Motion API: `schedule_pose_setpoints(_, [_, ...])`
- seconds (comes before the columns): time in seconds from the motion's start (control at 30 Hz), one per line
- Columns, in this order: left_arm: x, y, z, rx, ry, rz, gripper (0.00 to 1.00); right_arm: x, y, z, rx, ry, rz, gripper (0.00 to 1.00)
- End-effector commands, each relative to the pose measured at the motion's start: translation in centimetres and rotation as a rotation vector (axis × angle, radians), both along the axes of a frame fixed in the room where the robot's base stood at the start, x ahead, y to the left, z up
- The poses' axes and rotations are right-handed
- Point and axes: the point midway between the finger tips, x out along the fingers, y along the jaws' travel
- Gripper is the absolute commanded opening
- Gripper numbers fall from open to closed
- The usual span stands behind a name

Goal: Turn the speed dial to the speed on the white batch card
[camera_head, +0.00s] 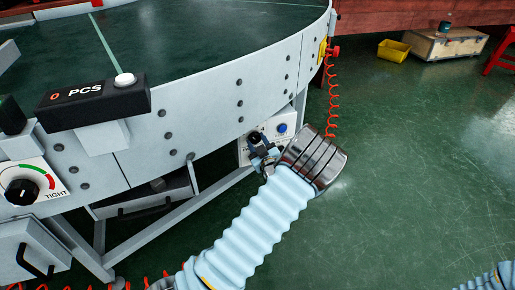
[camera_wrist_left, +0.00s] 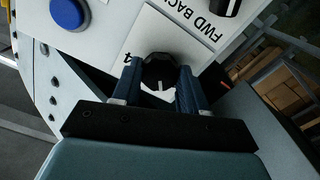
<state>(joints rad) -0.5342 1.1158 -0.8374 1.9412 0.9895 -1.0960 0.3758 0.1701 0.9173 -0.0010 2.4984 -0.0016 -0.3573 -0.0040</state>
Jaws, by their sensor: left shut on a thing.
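In the left wrist view, the black speed dial (camera_wrist_left: 160,75) sits on a white panel between the two fingers of my left gripper (camera_wrist_left: 158,90), which is shut on it. A white pointer mark shows on the dial, and a "4" is printed beside it; the rest of the scale is mostly hidden. In the head view, my left gripper (camera_head: 262,150) reaches the control box (camera_head: 244,152) under the conveyor rim and covers the dial. I cannot make out a white batch card in either view. My right gripper is out of view.
A "FWD BACK" knob (camera_wrist_left: 229,5) and a blue button (camera_wrist_left: 67,13) are near the dial. A "PCS" counter (camera_head: 93,101) and a "TIGHT" dial (camera_head: 21,191) are at left on the conveyor. A yellow bin (camera_head: 394,50) stands on open green floor.

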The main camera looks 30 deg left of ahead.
Motion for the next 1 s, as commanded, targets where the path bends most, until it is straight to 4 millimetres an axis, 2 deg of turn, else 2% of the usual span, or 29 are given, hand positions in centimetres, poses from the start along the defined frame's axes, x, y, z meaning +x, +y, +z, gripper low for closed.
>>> schedule_pose_setpoints(0.03, [0.0, 0.1, -0.7, -0.027, -0.032, 0.002, 0.13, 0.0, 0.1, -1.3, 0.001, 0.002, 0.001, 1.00])
schedule_pose_setpoints(0.1, [0.0, 0.0, -0.7, -0.068, -0.079, 0.002, 0.13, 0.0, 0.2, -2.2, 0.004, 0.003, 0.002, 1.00])
schedule_pose_setpoints(0.5, [0.0, 0.0, -0.5, -0.265, -0.309, 0.001, 0.13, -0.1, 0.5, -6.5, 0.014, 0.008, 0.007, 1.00])
schedule_pose_setpoints(0.73, [0.0, 0.0, -0.3, -0.328, -0.383, 0.001, 0.13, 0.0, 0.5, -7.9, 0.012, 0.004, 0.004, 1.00])
schedule_pose_setpoints(1.0, [0.0, -0.1, -0.1, -0.356, -0.414, 0.000, 0.13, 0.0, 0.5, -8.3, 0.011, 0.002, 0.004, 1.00])
